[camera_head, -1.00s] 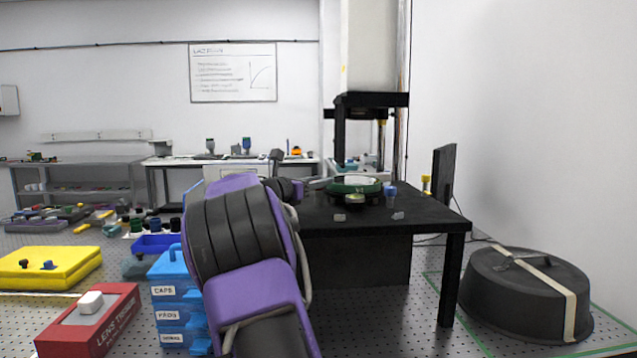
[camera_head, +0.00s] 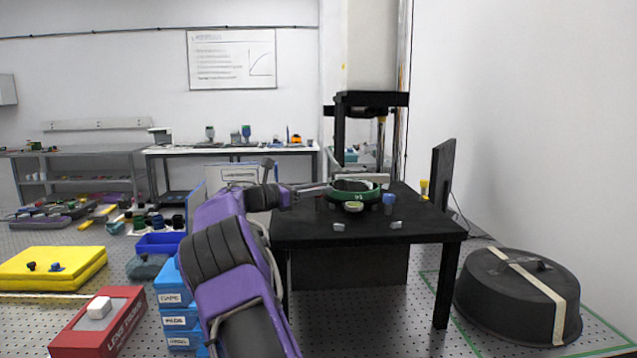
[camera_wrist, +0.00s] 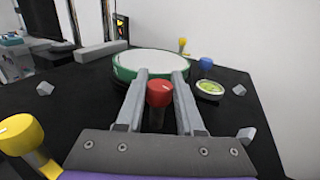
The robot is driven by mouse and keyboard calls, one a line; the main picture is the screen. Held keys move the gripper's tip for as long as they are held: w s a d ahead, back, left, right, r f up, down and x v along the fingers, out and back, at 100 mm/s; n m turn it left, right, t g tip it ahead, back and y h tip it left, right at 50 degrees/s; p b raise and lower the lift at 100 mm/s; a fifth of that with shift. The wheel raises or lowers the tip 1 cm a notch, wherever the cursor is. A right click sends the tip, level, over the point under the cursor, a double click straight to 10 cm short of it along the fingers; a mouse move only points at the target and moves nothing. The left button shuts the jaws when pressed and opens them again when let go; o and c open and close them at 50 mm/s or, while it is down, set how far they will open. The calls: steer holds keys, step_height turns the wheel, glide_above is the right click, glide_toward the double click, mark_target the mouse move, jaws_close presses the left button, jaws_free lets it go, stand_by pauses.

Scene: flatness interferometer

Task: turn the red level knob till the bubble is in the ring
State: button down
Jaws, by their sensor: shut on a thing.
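The red level knob (camera_wrist: 159,93) stands between the two grey fingers of my gripper (camera_wrist: 158,85) in the wrist view, and the fingers are shut on it. The knob does not show in the head view, where my gripper (camera_head: 322,188) reaches over the black table from the left. The round level with a yellow-green face (camera_wrist: 209,88) lies right of the fingers. It also shows at the table's front in the head view (camera_head: 354,208). It is too small to tell where the bubble is against the ring.
A green-rimmed round plate (camera_wrist: 150,66) lies just beyond the fingertips. A blue knob (camera_wrist: 206,63) and yellow knobs (camera_wrist: 20,134) (camera_wrist: 183,43) stand around it. Small grey blocks (camera_wrist: 45,88) lie on the black table (camera_head: 420,228). A dark lidded drum (camera_head: 510,300) stands on the floor at right.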

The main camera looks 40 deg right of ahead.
steer(key=shift+m+g+y, duration=0.4)
steer(key=shift+m+g, duration=0.7)
steer(key=shift+g, duration=0.6)
steer(key=c, duration=0.5)
jaws_free()
steer(key=shift+c, duration=0.2)
